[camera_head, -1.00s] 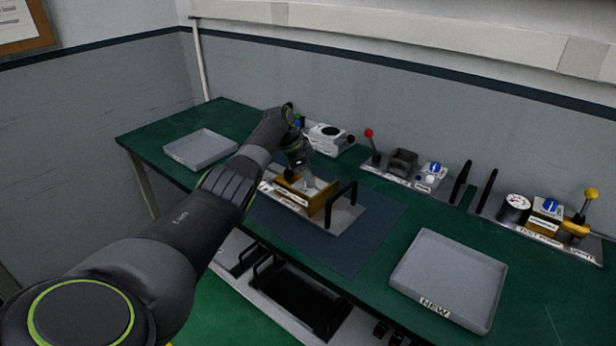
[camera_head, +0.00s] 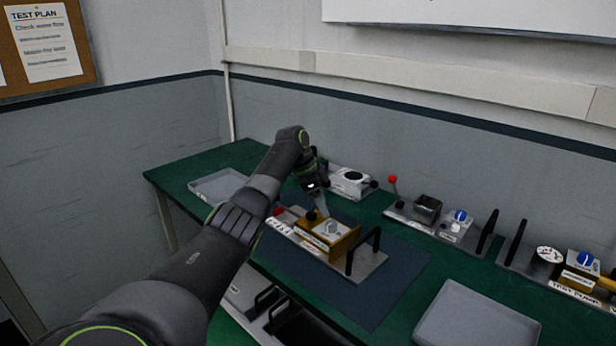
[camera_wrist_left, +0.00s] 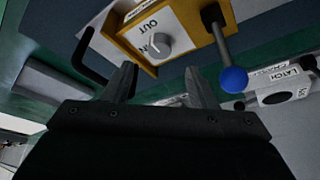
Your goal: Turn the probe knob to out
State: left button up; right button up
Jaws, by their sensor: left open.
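The probe knob is a grey round knob (camera_head: 331,228) on a white face of a brass-yellow block (camera_head: 345,243) on the bench. In the left wrist view the knob (camera_wrist_left: 158,43) shows beside printed OUT and IN marks; I cannot tell surely which mark it points to. My left gripper (camera_head: 321,206) is just above and behind the knob in the head view. In the wrist view its two fingers (camera_wrist_left: 160,80) are spread apart and empty, with the knob beyond their tips, apparently not touching. My right gripper is not in view.
A lever with a blue ball (camera_wrist_left: 234,80) stands close to the right finger in the wrist view. A black handle (camera_head: 364,250) rises right of the block. A white unit (camera_head: 351,182) stands behind.

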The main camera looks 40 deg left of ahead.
pick_arm(q)
jog(key=b+v, duration=0.1)
jog(key=v, duration=0.9)
jog(key=shift+r+b, duration=0.3)
